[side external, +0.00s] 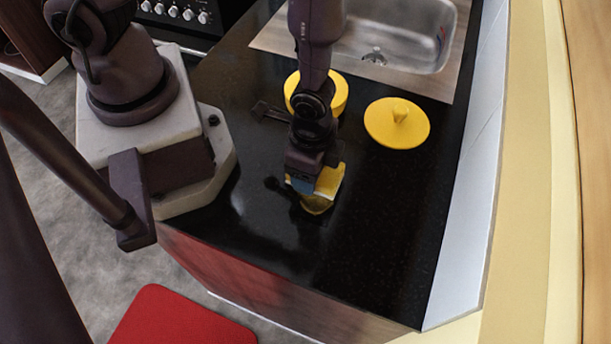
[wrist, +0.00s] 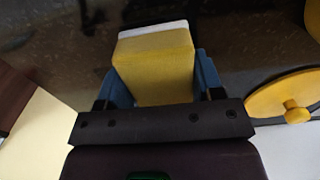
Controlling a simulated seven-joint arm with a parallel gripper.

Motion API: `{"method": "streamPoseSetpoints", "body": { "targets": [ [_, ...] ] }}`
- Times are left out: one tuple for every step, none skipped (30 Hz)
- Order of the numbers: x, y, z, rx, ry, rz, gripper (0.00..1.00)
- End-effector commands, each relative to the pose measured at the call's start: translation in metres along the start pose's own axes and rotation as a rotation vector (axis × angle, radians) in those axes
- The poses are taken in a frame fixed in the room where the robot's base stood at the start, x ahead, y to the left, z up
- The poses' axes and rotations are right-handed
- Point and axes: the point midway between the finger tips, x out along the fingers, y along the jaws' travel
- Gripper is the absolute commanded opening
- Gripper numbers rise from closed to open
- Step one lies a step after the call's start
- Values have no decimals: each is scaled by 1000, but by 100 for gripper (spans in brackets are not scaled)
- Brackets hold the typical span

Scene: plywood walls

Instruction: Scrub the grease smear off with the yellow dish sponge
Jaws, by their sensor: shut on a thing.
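The yellow dish sponge (side external: 331,179) is between the blue fingers of my gripper (side external: 314,184), low over the black counter (side external: 385,215). In the wrist view the sponge (wrist: 155,65) fills the space between the fingers of my gripper (wrist: 158,80), with a pale layer along its far edge. My gripper is shut on it. A dull yellow-brown patch (side external: 317,206) shows on the counter just below the sponge; I cannot tell whether it is the grease smear or a reflection. Whether the sponge touches the counter is also unclear.
A round yellow pot (side external: 338,94) stands behind my gripper, partly hidden by my arm. A yellow lid (side external: 390,128) with a knob lies to its right. A dark utensil (side external: 268,110) lies left of the pot. A sink (side external: 410,50) is at the back. The front right counter is clear.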

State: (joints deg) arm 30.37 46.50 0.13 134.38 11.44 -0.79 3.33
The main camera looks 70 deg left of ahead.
Motion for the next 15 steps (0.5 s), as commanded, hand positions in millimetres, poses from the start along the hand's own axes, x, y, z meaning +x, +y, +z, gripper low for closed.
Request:
{"method": "streamPoseSetpoints", "body": {
  "targets": [
    [0, -6, 0, -5, 1, -1, 35],
    [2, -6, -3, -1, 2, -1, 35],
    [-2, -5, -8, 1, 6, -2, 35],
    [-2, 0, -6, 4, 2, -1, 35],
    [-1, 3, -6, 4, 1, -1, 35],
    [1, 7, -6, 4, 0, -1, 35],
    [3, 10, -6, 4, 0, 0, 35],
    [-1, 12, -6, 5, 3, -1, 35],
    [0, 16, -6, 4, 1, -1, 35],
    [1, 19, -5, 4, 0, -1, 35],
    [3, 22, -5, 4, -1, -1, 35],
    [-1, 25, -5, 3, 1, -1, 35],
    [0, 28, -5, 5, 0, -1, 35],
    [2, 31, -5, 5, -1, -1, 35],
    [-1, 34, -6, 4, 2, -1, 35]
  ]
}}
